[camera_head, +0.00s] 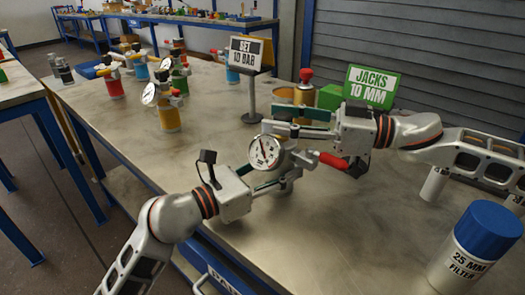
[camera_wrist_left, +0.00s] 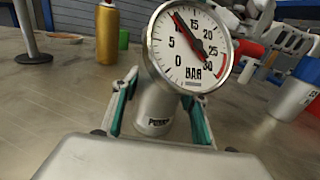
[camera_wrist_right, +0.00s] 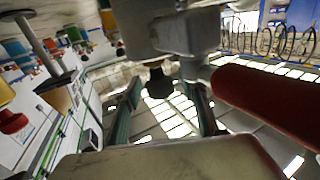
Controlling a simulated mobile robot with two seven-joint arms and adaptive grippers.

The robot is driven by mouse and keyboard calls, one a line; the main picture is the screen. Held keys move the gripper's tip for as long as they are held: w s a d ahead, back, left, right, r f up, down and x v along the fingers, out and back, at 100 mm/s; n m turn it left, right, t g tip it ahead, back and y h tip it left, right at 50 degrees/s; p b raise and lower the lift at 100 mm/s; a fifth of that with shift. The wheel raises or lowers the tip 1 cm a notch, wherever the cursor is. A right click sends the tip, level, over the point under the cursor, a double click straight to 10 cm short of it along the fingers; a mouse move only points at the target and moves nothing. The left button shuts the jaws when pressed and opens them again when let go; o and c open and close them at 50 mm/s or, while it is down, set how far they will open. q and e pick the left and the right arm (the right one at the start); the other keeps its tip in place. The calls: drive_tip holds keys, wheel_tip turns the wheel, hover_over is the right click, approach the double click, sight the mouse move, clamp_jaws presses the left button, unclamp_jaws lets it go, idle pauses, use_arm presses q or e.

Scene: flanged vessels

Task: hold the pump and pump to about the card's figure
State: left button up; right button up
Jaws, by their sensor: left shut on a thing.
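The silver pump (camera_wrist_left: 157,112), with a round white gauge (camera_head: 265,152), stands on the bench. In the left wrist view the gauge's red and black needle points up and left, near the 10 mark of its BAR scale. My left gripper (camera_head: 281,180) is shut on the pump body, one green finger on each side. The pump's red handle (camera_head: 333,160) juts right; it also shows in the right wrist view (camera_wrist_right: 268,95). My right gripper (camera_head: 268,122) is open over the pump top, fingers apart, the handle outside them. The card (camera_head: 246,54) reads "SET 10 BAR".
A green card (camera_head: 371,87) reads "JACKS 10 MM". A gold vessel with a red top (camera_head: 304,88) stands behind the pump. A blue-capped filter (camera_head: 472,245) is at the front right. Gauged vessels (camera_head: 168,114) stand at left. The bench's front left is clear.

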drive_tip(key=shift+d, duration=0.15)
drive_tip(key=shift+s+d+r, duration=0.1)
drive_tip(key=shift+s+d, duration=0.1)
drive_tip(key=shift+d, duration=0.75)
drive_tip(key=shift+s+d+f, duration=0.1)
drive_tip(key=shift+s+d, duration=0.15)
drive_tip(key=shift+d, duration=0.7)
drive_tip(key=shift+s+d+r, duration=0.1)
drive_tip(key=shift+s+d, duration=0.1)
drive_tip(key=shift+d, duration=0.75)
drive_tip(key=shift+d, duration=0.1)
drive_tip(key=s+d, duration=0.2)
drive_tip(key=d, duration=0.9)
drive_tip(key=shift+s+d, duration=0.15)
drive_tip(key=shift+d, duration=0.1)
use_arm(q)
drive_tip(key=o, duration=1.6)
